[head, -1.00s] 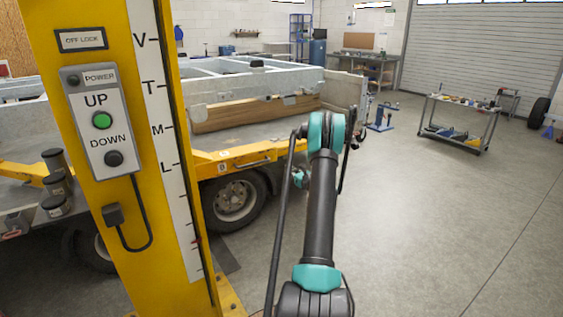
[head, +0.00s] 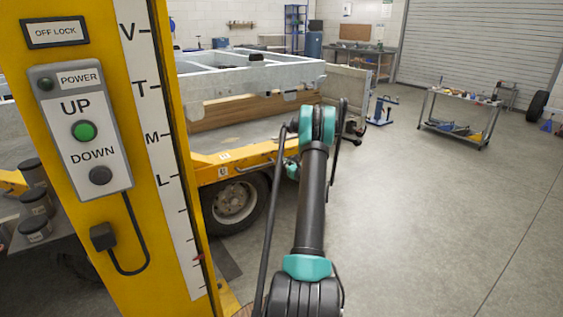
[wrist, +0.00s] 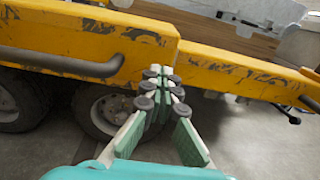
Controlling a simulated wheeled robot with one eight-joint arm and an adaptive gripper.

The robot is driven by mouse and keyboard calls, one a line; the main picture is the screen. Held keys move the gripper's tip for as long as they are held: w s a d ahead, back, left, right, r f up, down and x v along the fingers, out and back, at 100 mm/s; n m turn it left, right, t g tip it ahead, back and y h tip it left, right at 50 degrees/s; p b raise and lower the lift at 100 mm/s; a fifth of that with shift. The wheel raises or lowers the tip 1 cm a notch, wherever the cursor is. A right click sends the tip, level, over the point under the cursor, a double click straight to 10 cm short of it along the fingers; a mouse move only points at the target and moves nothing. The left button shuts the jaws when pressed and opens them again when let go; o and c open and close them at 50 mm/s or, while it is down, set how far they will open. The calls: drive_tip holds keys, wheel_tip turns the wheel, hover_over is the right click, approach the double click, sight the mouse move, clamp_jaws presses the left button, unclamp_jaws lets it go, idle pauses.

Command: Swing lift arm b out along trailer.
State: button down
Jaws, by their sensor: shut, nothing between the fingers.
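A scuffed yellow lift arm (head: 235,158) runs along the trailer's side above a wheel; its small tags are too small to read, so I cannot tell which letter it bears. In the wrist view a yellow beam with a dark bar handle (wrist: 60,60) is at left, and another yellow beam section (wrist: 250,75) continues to the right. My gripper (wrist: 160,72) is shut and empty, its tips overlapping the beam's lower edge in the picture. I cannot tell whether they touch it. In the head view the fingers are hidden behind my own arm.
A yellow lift post (head: 110,220) with an UP/DOWN control box (head: 82,130) stands close at left. The trailer frame (head: 290,75) with its wheels (head: 235,200) lies behind. A tool cart (head: 455,120) stands far right. The floor between is clear.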

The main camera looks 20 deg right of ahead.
drive_tip(key=shift+w+a, duration=0.1)
drive_tip(key=shift+w, duration=0.4)
